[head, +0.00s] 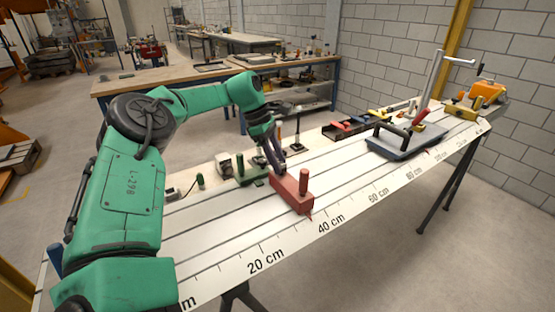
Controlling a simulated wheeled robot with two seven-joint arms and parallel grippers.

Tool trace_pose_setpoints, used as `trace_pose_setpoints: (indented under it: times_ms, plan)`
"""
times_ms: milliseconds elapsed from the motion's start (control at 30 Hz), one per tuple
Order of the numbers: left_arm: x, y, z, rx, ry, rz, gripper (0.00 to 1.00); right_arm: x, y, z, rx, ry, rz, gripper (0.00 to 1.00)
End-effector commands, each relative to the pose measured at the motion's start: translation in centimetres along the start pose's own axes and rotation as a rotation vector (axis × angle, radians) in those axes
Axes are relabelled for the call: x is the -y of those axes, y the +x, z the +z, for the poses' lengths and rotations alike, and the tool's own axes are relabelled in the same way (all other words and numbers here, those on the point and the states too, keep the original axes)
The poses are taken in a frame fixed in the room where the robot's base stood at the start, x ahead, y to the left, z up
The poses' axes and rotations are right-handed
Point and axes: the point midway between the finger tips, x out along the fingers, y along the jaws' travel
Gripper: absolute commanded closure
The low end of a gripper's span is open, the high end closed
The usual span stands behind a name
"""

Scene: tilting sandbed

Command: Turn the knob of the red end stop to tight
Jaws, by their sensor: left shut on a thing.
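The red end stop (291,193) is a long red block lying across the grooved white bed, near the 40 cm mark. My left gripper (279,168) reaches down from above to the far end of the block. Its fingers are shut on the knob there, which they mostly hide. How far the knob is turned cannot be seen. My right gripper is not in view.
A green stop (252,174) sits on the bed just left of my gripper. A dark tray-like carriage (405,142) with a black handle stands farther right. An orange device (487,92) is at the far end. The bed between red stop and carriage is clear.

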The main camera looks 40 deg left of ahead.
Motion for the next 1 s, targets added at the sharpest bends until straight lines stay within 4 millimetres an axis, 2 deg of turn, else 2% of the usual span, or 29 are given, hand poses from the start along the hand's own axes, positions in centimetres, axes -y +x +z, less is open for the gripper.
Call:
trace_pose_setpoints:
  times_ms: [333,767,800,833,867,1000]
  plan:
    - [-0.1,0.01,-0.03,-0.002,0.101,-0.042,1.0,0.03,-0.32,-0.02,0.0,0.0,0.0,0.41]
    - [-0.11,0.03,-0.05,-0.002,0.11,-0.045,1.0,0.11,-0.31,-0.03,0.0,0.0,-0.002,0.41]
    - [-0.11,0.03,-0.05,-0.002,0.11,-0.045,0.39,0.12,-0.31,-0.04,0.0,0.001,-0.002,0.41]
    - [-0.11,0.03,-0.05,-0.002,0.109,-0.045,0.28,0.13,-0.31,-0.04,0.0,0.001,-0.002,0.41]
    - [-0.11,0.03,-0.05,-0.002,0.109,-0.045,0.21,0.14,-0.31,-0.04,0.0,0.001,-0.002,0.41]
    - [-0.11,0.02,-0.04,-0.002,0.109,-0.045,0.21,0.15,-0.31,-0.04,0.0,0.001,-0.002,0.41]
